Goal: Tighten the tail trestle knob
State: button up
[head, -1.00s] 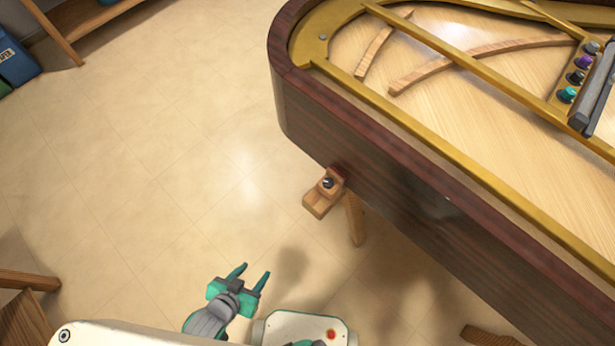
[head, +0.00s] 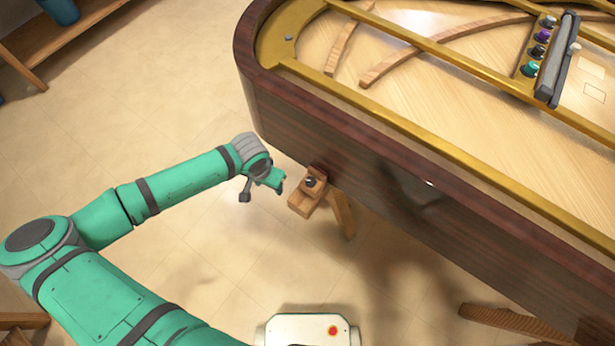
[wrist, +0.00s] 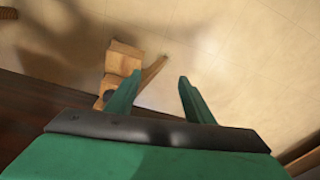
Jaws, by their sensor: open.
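The tail trestle knob (head: 310,181) is a small dark knob on a wooden block (head: 304,203) at the piano's side, above a wooden leg. My gripper (head: 276,181) is just left of the block in the head view, apart from it. In the wrist view my two green fingers (wrist: 158,100) are spread with nothing between them. There the wooden block (wrist: 122,58) lies beyond and left of the fingers. The dark knob (wrist: 108,95) is partly hidden behind the left finger.
The dark wooden piano case (head: 400,170) with its gold frame fills the right of the head view. Coloured knobs (head: 538,50) stand in a row on it. A wooden shelf (head: 70,40) is at the upper left. The pale floor (head: 170,110) between is clear.

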notch_tip(320, 180, up, 6)
jog(key=m+g, duration=0.1)
send_over(311, 180)
notch_tip(311, 180, down, 11)
jog(key=shift+r, duration=0.1)
